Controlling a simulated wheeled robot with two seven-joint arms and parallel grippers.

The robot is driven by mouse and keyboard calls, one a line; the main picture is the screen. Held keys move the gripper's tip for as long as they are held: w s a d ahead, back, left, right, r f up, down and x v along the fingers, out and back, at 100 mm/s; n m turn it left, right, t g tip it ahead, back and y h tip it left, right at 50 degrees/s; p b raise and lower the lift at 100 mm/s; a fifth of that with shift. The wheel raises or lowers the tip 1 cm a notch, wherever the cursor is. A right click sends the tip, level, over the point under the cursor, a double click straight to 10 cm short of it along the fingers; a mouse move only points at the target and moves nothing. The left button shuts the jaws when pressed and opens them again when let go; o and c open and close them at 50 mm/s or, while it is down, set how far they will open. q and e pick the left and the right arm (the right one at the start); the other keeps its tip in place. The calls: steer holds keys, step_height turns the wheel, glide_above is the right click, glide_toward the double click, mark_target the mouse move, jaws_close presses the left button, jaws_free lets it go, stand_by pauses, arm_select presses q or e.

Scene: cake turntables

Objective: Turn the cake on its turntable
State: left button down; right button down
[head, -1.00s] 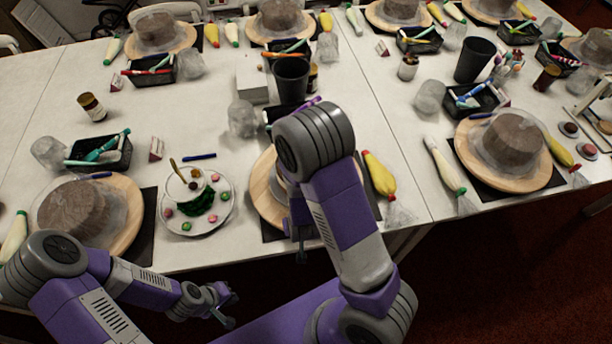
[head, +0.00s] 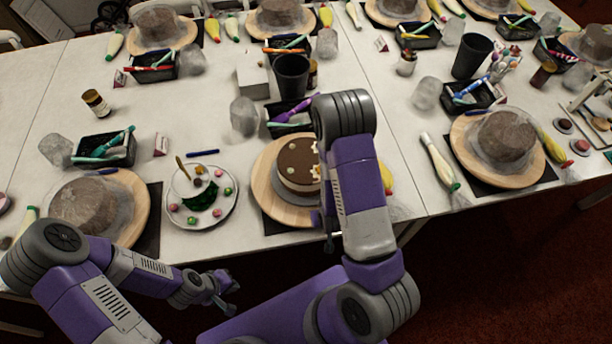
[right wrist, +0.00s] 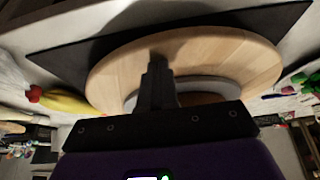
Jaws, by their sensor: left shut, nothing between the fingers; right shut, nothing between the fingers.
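The chocolate-topped cake (head: 297,165) with pale sides and small decorations stands on a round wooden turntable (head: 263,188) near the front edge of the table. My right arm hides its right part in the head view. In the right wrist view the wooden turntable (right wrist: 110,75) fills the middle, with a grey disc (right wrist: 205,86) on it partly hidden by the gripper. My right gripper (right wrist: 157,68) is shut and empty, in front of the turntable; I cannot tell whether it touches. My left gripper (head: 230,284) is shut and empty, in front of the table edge.
A plate with sweets (head: 200,196) stands left of the turntable. Another wooden turntable with a covered brown cake (head: 82,205) is farther left, one more (head: 503,136) at right. A black cup (head: 291,76) and a tool tray (head: 290,117) stand behind the cake.

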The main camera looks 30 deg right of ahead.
steer(key=d, duration=0.3)
steer(key=shift+s+d, duration=0.2)
step_height(320, 180, up, 3)
steer(key=shift+p, duration=1.1)
steer(key=shift+f, duration=0.1)
